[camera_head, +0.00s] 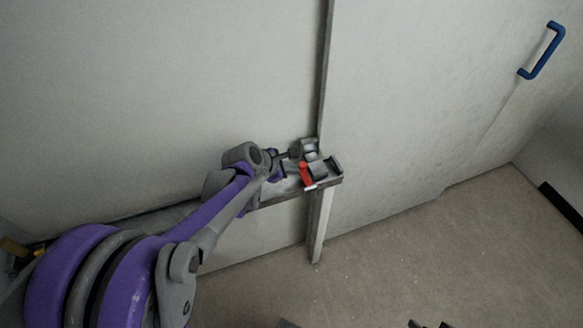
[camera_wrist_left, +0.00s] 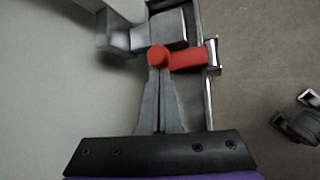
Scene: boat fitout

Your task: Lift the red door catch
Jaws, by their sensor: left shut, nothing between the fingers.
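The red door catch (camera_head: 306,174) sits on the metal latch bracket (camera_head: 335,177) at the end of a grey rail on the door. In the left wrist view it is a short red bar (camera_wrist_left: 188,59) with a round red knob at its left end. My left gripper (camera_head: 291,155) reaches it from the left. In the wrist view its two fingers (camera_wrist_left: 158,75) are together at the tips, just below the red knob, with nothing between them. Whether the tips touch the knob I cannot tell.
A blue handle (camera_head: 543,52) is on the wall panel at the upper right. A narrow post (camera_head: 318,228) stands under the bracket. The carpeted floor (camera_head: 420,260) in front is mostly clear. Small dark parts (camera_head: 430,324) show at the bottom edge, too cut off to identify.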

